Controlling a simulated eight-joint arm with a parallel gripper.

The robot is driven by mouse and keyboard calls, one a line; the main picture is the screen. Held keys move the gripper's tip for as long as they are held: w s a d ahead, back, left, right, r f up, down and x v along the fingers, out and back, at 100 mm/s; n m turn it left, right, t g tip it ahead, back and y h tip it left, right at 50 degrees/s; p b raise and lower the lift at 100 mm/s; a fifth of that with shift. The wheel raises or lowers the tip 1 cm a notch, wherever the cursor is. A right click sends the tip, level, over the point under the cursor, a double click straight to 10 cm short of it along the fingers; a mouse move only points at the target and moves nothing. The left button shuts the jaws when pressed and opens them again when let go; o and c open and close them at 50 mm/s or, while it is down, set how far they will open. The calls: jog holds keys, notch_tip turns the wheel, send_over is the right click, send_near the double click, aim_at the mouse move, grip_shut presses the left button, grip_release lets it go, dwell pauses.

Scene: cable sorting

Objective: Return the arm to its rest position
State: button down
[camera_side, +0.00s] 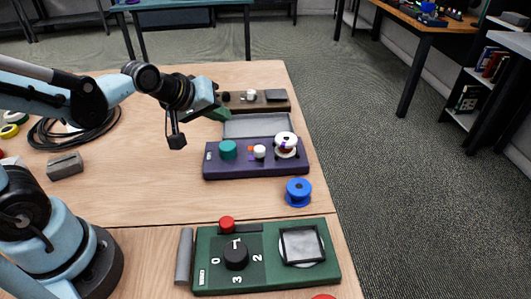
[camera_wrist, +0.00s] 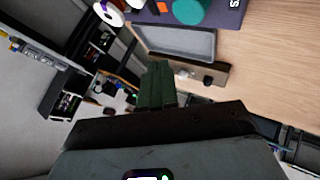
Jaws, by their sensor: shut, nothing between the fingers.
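My gripper (camera_side: 219,113) is shut and empty. In the side view it is held above the wooden table, in front of the grey tray and the brown board. In the wrist view its green fingers (camera_wrist: 157,85) are together, with the grey tray (camera_wrist: 185,42) and the brown board (camera_wrist: 205,74) beyond them. In the side view my arm reaches in from the left.
A purple board (camera_side: 225,171) carries a teal knob (camera_side: 228,150) and a white spool (camera_side: 286,144). A blue spool (camera_side: 299,192) and a green panel (camera_side: 215,275) stand nearer. A black cable coil (camera_side: 75,133) and a grey block (camera_side: 65,166) lie left.

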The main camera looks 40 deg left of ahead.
dwell(0.3)
jog(key=s+r+m+g, duration=0.1)
jog(key=s+m+g, duration=0.1)
jog(key=s+m, duration=0.6)
jog(key=shift+s+r, duration=0.25)
jog(key=shift+s, duration=0.05)
dwell(1.2)
